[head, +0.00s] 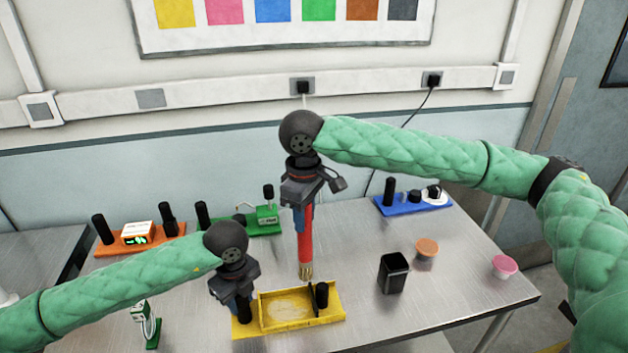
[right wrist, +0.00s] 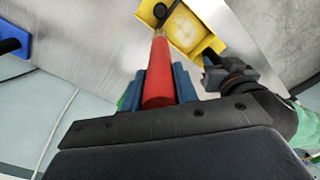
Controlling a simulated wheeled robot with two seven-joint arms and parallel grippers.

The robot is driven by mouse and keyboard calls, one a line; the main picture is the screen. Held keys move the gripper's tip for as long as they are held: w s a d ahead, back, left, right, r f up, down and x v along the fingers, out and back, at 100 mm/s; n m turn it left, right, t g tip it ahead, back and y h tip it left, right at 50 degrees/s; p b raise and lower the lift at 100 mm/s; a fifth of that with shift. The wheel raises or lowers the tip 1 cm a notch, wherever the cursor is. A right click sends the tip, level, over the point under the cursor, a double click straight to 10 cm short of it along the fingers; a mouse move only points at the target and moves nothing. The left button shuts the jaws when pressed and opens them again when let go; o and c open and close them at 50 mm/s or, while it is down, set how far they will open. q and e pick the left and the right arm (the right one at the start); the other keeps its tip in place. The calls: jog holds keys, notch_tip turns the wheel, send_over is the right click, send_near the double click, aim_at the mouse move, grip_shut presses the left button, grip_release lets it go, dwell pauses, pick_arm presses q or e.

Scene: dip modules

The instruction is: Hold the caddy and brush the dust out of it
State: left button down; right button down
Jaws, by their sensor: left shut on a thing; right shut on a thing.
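The yellow caddy (head: 275,326) lies near the table's front edge, with a pale dusty patch on its floor and a black post toward its right end. My left gripper (head: 240,301) is shut on the black post at the caddy's left end. My right gripper (head: 301,215) is shut on the red handle of the brush (head: 305,245), which hangs upright with its pale bristles down. The bristle tip shows just behind the caddy's back edge; its exact height is unclear. The right wrist view shows the red handle (right wrist: 158,80) between blue fingers and part of the caddy (right wrist: 211,45).
A black open cup (head: 392,273), an orange-lidded jar (head: 427,252) and a pink-lidded jar (head: 504,267) stand to the right. Orange (head: 118,247), green (head: 268,231) and blue (head: 408,207) modules line the back. A small green stand (head: 152,330) is at front left.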

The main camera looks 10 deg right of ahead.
jog(key=shift+s+a+n, duration=0.45)
jog(key=shift+s+n, duration=0.15)
jog(key=shift+n, duration=0.6)
jog(key=shift+s+a+n, duration=0.45)
jog(key=shift+s+n, duration=0.15)
jog(key=shift+n, duration=0.6)
jog(key=shift+f, duration=0.2)
jog(key=shift+f, duration=2.55)
jog(key=shift+f, duration=0.7)
jog(key=shift+a, duration=1)
jog(key=shift+a, duration=0.1)
